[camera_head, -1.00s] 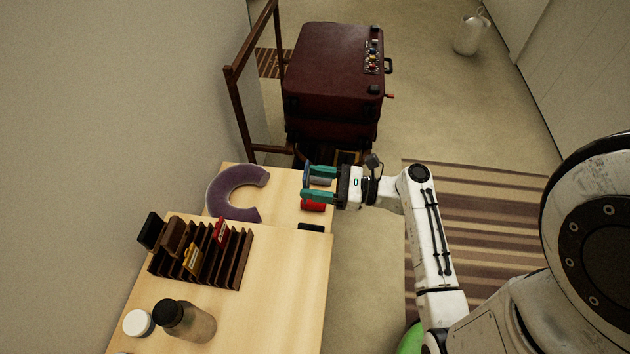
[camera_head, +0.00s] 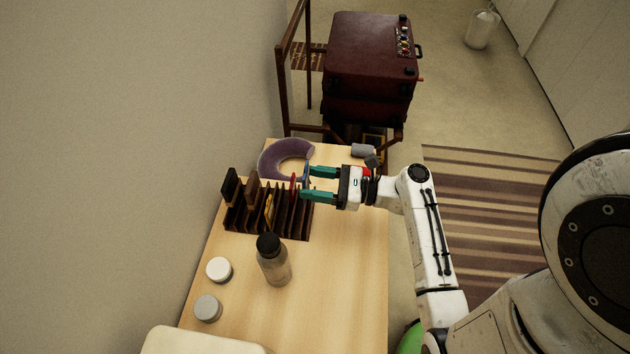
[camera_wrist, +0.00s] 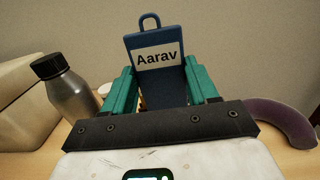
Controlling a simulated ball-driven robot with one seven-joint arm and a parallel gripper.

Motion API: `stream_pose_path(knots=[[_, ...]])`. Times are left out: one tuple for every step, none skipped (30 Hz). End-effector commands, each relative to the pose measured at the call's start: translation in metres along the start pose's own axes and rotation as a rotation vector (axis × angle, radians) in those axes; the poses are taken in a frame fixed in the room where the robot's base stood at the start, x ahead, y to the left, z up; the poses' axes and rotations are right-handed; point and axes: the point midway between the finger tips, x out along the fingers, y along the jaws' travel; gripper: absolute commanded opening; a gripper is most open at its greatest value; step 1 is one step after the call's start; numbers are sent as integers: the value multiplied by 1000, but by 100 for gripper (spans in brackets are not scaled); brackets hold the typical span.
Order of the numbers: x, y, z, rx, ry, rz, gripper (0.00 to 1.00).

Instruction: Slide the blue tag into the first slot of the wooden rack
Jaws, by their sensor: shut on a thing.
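The blue tag (camera_wrist: 157,75) stands upright between my gripper's teal fingers in the wrist view, with a white label reading "Aarav" and a loop on top. In the head view it is a thin blue sliver (camera_head: 307,175) at the fingertips. My gripper (camera_head: 308,183) is shut on it, beside the right end of the wooden rack (camera_head: 238,222). The dark rack has several slots and holds a red tag (camera_head: 293,186) and a yellow tag (camera_head: 269,207). In the wrist view the tag and gripper hide nearly all of the rack.
A purple neck pillow (camera_head: 272,159) lies behind the rack. A dark-capped bottle (camera_head: 274,266), a white jar (camera_head: 219,270) and a grey-lidded jar (camera_head: 208,308) stand in front. A wall borders the left. The table's right part (camera_head: 345,260) is clear.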

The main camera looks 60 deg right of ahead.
Motion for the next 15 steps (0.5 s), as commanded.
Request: stream_pose_path(knots=[[0,0,0,0,0,1,25],[0,0,0,0,0,1,25],[0,0,1,0,0,1,25],[0,0,1,1,0,1,25],[0,0,2,1,0,1,25],[0,0,2,2,1,1,25],[-1,0,3,2,1,2,25],[-1,0,4,2,1,2,25],[-1,0,5,2,1,4,25],[-2,0,-4,2,1,4,25],[-2,0,-8,2,1,4,25],[-2,0,-12,2,1,4,25],[-2,0,-14,2,1,4,25],[-2,0,-17,2,1,4,25],[-2,0,-21,2,1,4,25]])
